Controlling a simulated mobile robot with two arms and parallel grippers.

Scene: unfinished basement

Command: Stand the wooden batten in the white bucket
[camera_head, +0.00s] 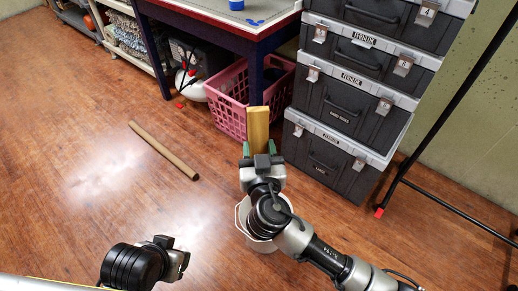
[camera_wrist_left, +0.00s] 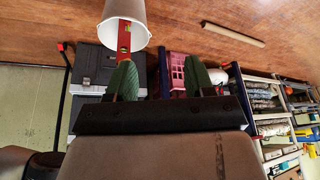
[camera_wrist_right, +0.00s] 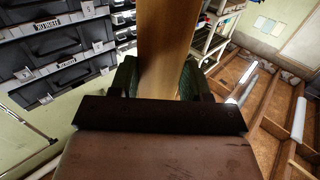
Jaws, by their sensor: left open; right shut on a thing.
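The wooden batten (camera_head: 258,124) is upright in my right gripper (camera_head: 259,150), which is shut on it. In the right wrist view the batten (camera_wrist_right: 165,45) runs up between the fingers. The white bucket (camera_head: 241,216) stands on the floor below my right arm, which hides much of it. In the left wrist view the bucket (camera_wrist_left: 140,14) appears upside down, with a red level (camera_wrist_left: 124,40) sticking out of its mouth. My left gripper (camera_head: 172,250) is low at the front left. Its fingers (camera_wrist_left: 160,80) are apart and empty. The batten's lower end is hidden in the head view.
A round wooden pole (camera_head: 163,150) lies on the floor to the left. A pink basket (camera_head: 229,98) stands under the table (camera_head: 210,14). Stacked grey toolboxes (camera_head: 345,110) stand behind on the right, near a black metal stand (camera_head: 440,125). The floor at left is mostly clear.

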